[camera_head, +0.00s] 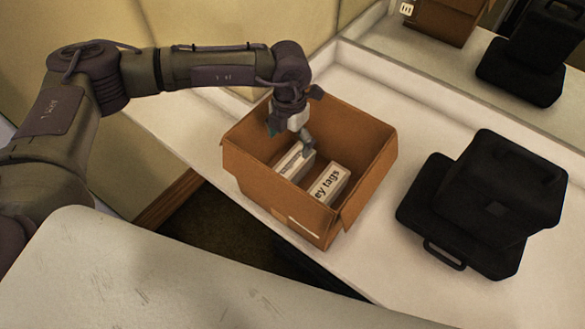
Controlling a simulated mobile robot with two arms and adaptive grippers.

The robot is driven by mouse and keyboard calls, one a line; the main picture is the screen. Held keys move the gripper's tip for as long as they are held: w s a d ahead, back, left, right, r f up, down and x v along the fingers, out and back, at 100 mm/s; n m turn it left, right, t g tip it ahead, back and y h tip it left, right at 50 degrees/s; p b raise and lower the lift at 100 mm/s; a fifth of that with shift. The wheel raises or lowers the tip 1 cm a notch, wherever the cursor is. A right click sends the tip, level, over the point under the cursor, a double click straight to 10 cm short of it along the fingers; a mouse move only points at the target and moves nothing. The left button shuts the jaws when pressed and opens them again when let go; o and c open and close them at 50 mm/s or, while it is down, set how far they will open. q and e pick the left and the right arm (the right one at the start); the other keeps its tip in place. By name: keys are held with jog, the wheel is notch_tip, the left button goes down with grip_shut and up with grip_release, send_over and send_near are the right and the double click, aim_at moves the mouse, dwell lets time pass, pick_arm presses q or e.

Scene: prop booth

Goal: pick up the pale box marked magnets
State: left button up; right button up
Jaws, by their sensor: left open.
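An open brown cardboard box (262,187) stands on the white counter. Inside it lie two pale boxes. One pale box (293,163) is on the left, partly hidden by my left gripper, and I cannot read its marking. The other pale box (330,184) is to its right, and its visible lettering reads "ey tags". I cannot confirm which one is marked magnets. My left gripper (302,143) points down into the cardboard box, open, with its fingers just above or beside the left pale box. I cannot tell whether it touches. My right gripper is out of view.
Black cases (495,200) are stacked on the counter (390,262) right of the cardboard box, with a clear strip between. A mirror-like panel (420,62) behind shows a similar box and black cases. A pale worn surface (160,275) is in the foreground.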

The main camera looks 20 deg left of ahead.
aim_at(291, 164)
pick_arm(q)
jog(key=f, duration=0.2)
jog(key=f+p, duration=0.1)
jog(key=f, duration=0.2)
jog(key=shift+s+f, duration=0.3)
jog(key=shift+f, duration=0.1)
jog(key=shift+w+f, duration=0.15)
jog(key=shift+f, duration=0.5)
jog(key=shift+w+f+p, duration=0.1)
jog(key=shift+f+p, duration=0.15)
jog(key=shift+p, duration=0.25)
jog(key=f+p, duration=0.1)
jog(key=f, duration=0.2)
jog(key=shift+w+d+f, duration=0.1)
jog(key=shift+w+f, duration=0.2)
jog(key=shift+f, duration=0.5)
jog(key=shift+r, duration=0.1)
jog(key=c, duration=1.5)
